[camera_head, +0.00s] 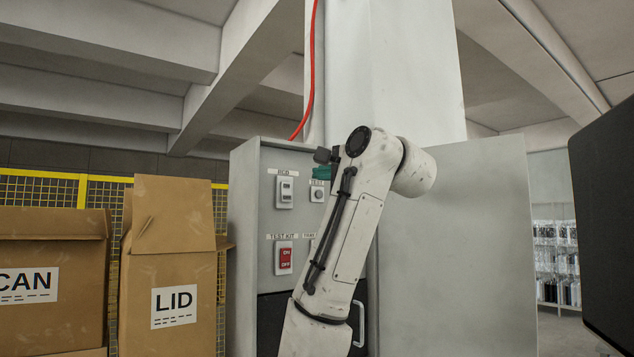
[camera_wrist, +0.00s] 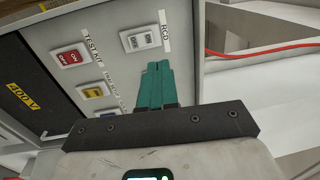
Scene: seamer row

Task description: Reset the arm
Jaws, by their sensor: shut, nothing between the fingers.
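My gripper (camera_wrist: 158,72) shows in the wrist view with its teal fingers together and nothing between them. The fingers point at the grey control panel (camera_wrist: 110,72), between the RCD switch (camera_wrist: 147,38) and the lower switches. I cannot tell whether they touch the panel. In the head view a bit of the teal gripper (camera_head: 322,172) shows beside my raised, bent white arm, just above the TEST button (camera_head: 317,194). The arm hides part of the panel and most of the gripper.
The grey cabinet (camera_head: 455,240) stands close in front, with a red ON/OFF switch (camera_head: 284,258). A LID carton (camera_head: 170,270) and a CAN carton (camera_head: 50,255) stand at left before yellow mesh fencing. A red cable (camera_head: 312,70) hangs above. A dark panel (camera_head: 605,220) is at right.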

